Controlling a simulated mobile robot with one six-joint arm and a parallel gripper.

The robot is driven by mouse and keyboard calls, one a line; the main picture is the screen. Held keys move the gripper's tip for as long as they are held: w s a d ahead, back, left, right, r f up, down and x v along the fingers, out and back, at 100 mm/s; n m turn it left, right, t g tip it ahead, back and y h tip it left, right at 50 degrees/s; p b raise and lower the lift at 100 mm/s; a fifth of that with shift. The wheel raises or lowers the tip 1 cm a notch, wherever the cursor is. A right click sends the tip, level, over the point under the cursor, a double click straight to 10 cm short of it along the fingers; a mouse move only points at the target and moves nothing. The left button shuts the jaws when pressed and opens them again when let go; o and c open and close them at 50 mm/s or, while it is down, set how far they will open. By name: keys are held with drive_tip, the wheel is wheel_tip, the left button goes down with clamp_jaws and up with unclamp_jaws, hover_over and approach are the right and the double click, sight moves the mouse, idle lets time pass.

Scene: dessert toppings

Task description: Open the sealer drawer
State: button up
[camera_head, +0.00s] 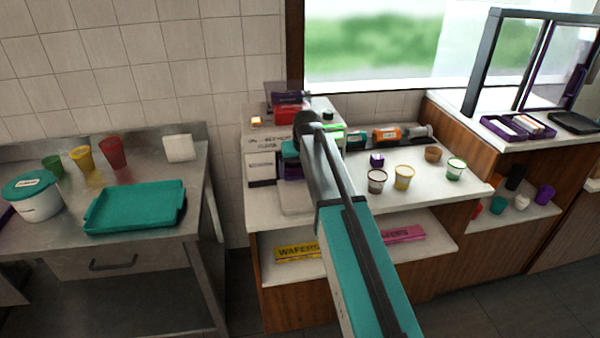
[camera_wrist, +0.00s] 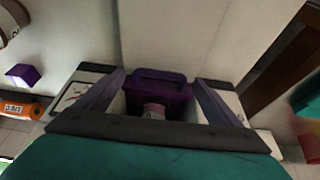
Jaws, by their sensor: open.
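The sealer (camera_head: 262,142) is a white boxy machine with dark lettering, left of my arm on the counter. Its purple drawer (camera_head: 291,166) shows low at its front, partly hidden by my arm. In the wrist view the purple drawer (camera_wrist: 160,82) is in the middle, with a small pale round thing over it. My gripper (camera_wrist: 158,92) is open, with one dark finger on either side of the purple drawer. I cannot tell whether the fingers touch it. In the head view my arm's dark wrist hides most of the gripper and part of the sealer front.
A pale board (camera_head: 294,203) lies before the sealer. Right of my arm are a purple cube (camera_head: 377,160), an orange bottle (camera_head: 387,134) and several small cups. A yellow wafer box (camera_head: 297,252) lies on the lower shelf. A teal tray (camera_head: 135,206) is on the left metal table.

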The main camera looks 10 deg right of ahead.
drive_tip(key=shift+x, duration=0.9)
drive_tip(key=c, duration=1.3)
drive_tip(key=shift+o, duration=0.2)
drive_tip(key=s, duration=1.6)
drive_tip(key=shift+p, duration=0.3)
drive_tip(key=shift+s+d, duration=0.1)
drive_tip(key=o, duration=1.3)
drive_tip(key=shift+c, duration=0.2)
drive_tip(key=shift+r, duration=0.15)
